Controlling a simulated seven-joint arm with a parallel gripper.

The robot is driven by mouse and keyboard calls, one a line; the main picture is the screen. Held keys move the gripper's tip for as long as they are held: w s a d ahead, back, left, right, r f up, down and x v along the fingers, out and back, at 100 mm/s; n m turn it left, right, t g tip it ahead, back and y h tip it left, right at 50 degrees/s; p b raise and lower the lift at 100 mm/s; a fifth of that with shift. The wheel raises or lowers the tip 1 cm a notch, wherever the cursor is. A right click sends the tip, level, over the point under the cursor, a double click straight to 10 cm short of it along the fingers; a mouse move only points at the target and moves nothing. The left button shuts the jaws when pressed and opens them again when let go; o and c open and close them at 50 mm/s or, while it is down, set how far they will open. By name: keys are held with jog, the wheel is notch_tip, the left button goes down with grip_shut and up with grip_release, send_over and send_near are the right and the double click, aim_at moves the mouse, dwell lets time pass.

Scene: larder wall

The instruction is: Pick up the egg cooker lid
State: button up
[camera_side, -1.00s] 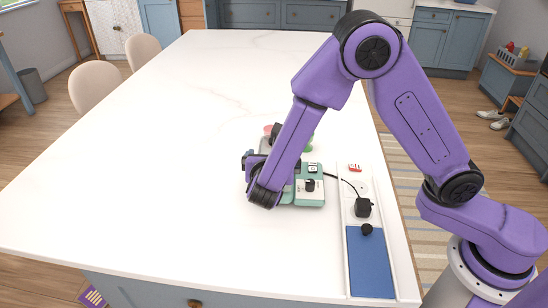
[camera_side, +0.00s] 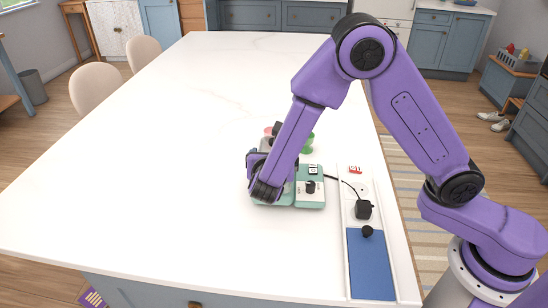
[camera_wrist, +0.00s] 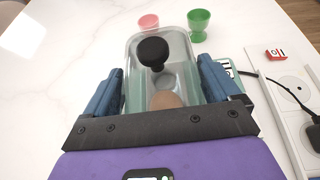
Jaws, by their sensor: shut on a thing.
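The egg cooker lid (camera_wrist: 133,55) is a clear, box-like cover with a round black knob (camera_wrist: 152,52) on top. In the wrist view it sits between the two blue fingers of my gripper (camera_wrist: 160,85), which is shut on it from both sides. A brown egg (camera_wrist: 165,99) shows beneath or through the lid. The egg cooker (camera_side: 311,198) is a pale green base with a dark dial, on the white counter in the side view. My gripper (camera_side: 262,160) is over its left part and hides most of the lid there. I cannot tell whether the lid is clear of the base.
A green egg cup (camera_wrist: 199,25) and a pink cup (camera_wrist: 148,21) stand just beyond the lid. The counter's left is clear.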

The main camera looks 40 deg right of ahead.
notch_tip(320, 180, up, 3)
jog(key=shift+f, duration=0.15)
jog(key=s+r, duration=0.2)
jog(key=s+d+r, duration=0.1)
jog(key=s+r, duration=0.1)
jog(key=r, duration=0.1)
jog(key=shift+s+d+r, duration=0.15)
jog(key=shift+d+r, duration=0.05)
jog(key=shift+r, duration=0.05)
jog(key=s+d+r, duration=0.3)
jog(key=s+r, duration=0.2)
jog(key=s, duration=0.4)
jog(key=s+a+f+n+t+y, duration=0.1)
jog(key=s+a+f+n+y, duration=0.1)
jog(key=s+a+n+y, duration=0.4)
jog(key=s+a+f+n+t+y, duration=0.1)
jog(key=a+f+n+t+y, duration=0.15)
jog(key=a+n+y, duration=0.4)
jog(key=shift+w+a+f+n+g+y, duration=0.1)
jog(key=shift+w+a+f+y, duration=0.25)
jog(key=shift+w+a+f, duration=1.25)
jog(key=shift+w+a+f+n+g+y, duration=0.25)
jog(key=shift+w+a+f, duration=0.6)
jog(key=shift+w+f, duration=1.45)
jog(key=shift+w+a+f+m+y, duration=0.1)
jog(key=shift+w+a+f+y, duration=0.35)
jog(key=shift+w+a+f, duration=1.5)
